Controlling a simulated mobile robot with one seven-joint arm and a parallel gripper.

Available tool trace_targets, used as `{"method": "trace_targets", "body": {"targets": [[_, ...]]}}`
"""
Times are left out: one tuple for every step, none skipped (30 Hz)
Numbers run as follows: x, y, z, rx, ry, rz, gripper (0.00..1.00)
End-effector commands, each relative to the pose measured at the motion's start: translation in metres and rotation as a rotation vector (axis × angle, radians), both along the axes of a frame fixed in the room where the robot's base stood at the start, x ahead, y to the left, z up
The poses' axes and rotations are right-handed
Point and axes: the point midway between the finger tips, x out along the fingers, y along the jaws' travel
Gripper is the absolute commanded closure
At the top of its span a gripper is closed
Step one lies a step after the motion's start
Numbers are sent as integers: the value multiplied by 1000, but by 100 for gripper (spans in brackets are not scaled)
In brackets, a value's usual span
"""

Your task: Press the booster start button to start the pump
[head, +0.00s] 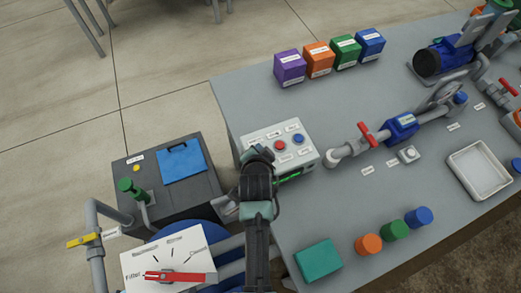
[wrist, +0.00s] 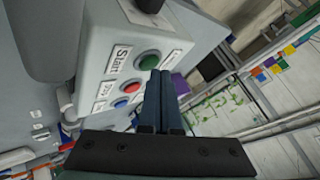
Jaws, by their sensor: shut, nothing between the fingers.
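The grey control box (head: 306,157) stands at the left end of the table. In the wrist view, its face carries a green button (wrist: 147,60) beside a "Start" label, a red button (wrist: 133,87) and a blue button (wrist: 121,102). In the head view, the red button (head: 280,145) and blue button (head: 298,138) show, but my arm hides the green one. My gripper (wrist: 161,73) is shut and empty. Its fingertips are right at the lower right edge of the green button; I cannot tell whether they touch it.
A dark knob (wrist: 150,5) sits on the box above the buttons. A pipe with a red valve handle (head: 367,134) runs right of the box. Coloured blocks (head: 319,59) stand behind. A grey tank (head: 200,153) and a white selector panel (head: 155,257) are at the left.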

Motion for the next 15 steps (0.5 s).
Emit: {"method": "trace_targets", "body": {"targets": [[0,0,-1,0,0,0,100],[0,0,-1,0,0,0,100],[0,0,-1,0,0,0,100],[0,0,-2,0,0,0,100],[0,0,-2,0,0,0,100],[0,0,-3,0,0,0,100],[0,0,-3,0,0,0,100],[0,0,-4,0,0,0,100],[0,0,-4,0,0,0,100],[0,0,-4,0,0,0,100],[0,0,-5,0,0,0,100],[0,0,-5,0,0,0,100],[0,0,-6,0,0,0,100],[0,0,-6,0,0,0,100],[0,0,-6,0,0,0,100]]}}
